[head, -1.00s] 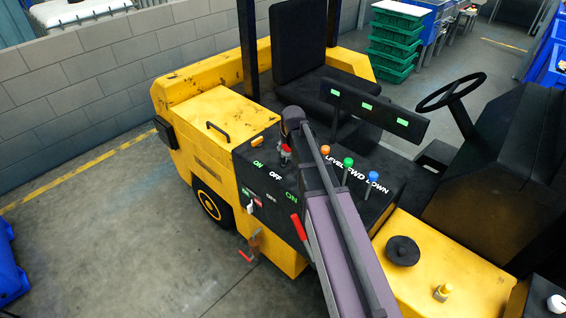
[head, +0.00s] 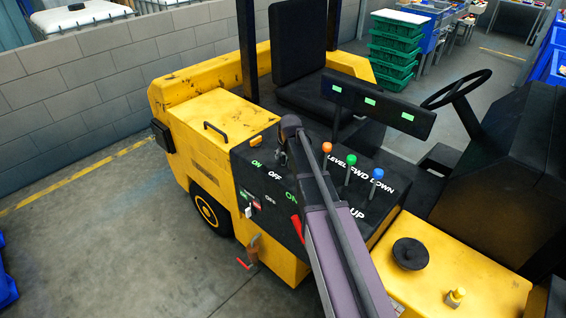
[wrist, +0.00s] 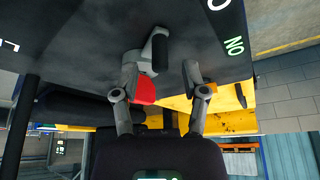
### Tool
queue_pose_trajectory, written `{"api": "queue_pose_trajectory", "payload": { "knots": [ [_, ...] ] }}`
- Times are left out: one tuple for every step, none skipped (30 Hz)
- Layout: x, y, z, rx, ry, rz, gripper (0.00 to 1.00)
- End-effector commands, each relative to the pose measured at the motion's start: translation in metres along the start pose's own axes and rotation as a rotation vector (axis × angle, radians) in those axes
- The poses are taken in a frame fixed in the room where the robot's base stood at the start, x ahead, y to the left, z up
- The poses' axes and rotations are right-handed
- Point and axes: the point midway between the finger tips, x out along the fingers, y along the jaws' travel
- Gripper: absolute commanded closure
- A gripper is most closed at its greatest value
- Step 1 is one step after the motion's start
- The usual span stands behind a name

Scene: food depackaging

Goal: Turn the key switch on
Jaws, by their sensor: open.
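The key switch, a grey piece with a black grip (wrist: 161,52) and a red part (wrist: 146,91), shows on the dark panel in the wrist view. My gripper (wrist: 160,68) is open, with one finger on each side of the red part. The left finger overlaps the switch, and I cannot tell whether it touches. A green "ON" label (wrist: 234,46) lies to the right in that view. In the head view my gripper (head: 282,156) is over the panel by the "OFF" label (head: 274,175), and the switch is hard to make out behind it.
Orange (head: 327,147), green (head: 350,162) and blue (head: 377,174) knobbed levers stand right of my arm. A red handle (head: 297,228) is close to its left side. The black seat (head: 300,45) stands behind the panel. Open floor lies at the left.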

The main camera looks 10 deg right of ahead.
Motion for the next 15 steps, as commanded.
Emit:
{"api": "queue_pose_trajectory", "payload": {
  "knots": [
    [0.008, 0.0, 0.001, 0.0, 0.0, 0.0, 0.43],
    [0.01, 0.0, 0.001, 0.0, 0.0, 0.0, 0.43],
    [0.013, 0.0, 0.001, 0.0, 0.0, 0.0, 0.43],
    [0.014, 0.0, 0.001, 0.0, 0.0, 0.0, 0.43],
    [0.016, 0.0, 0.001, 0.0, 0.0, 0.0, 0.43],
    [0.018, 0.0, 0.0, 0.0, 0.0, 0.0, 0.43],
    [0.019, 0.0, 0.0, 0.0, 0.0, 0.0, 0.43],
    [0.02, 0.0, 0.0, 0.0, 0.0, 0.0, 0.43],
    [0.021, 0.0, 0.0, 0.0, 0.0, 0.0, 0.43],
    [0.021, 0.0, 0.0, 0.0, 0.0, 0.0, 0.43],
    [0.022, 0.0, 0.0, 0.0, 0.0, 0.0, 0.43],
    [0.022, 0.0, 0.0, 0.0, 0.0, 0.0, 0.43],
    [0.023, 0.0, 0.0, 0.0, 0.0, 0.0, 0.43],
    [0.023, 0.0, 0.0, 0.0, 0.0, 0.0, 0.43],
    [0.023, 0.0, 0.0, 0.0, 0.0, 0.0, 0.43]
  ]
}}
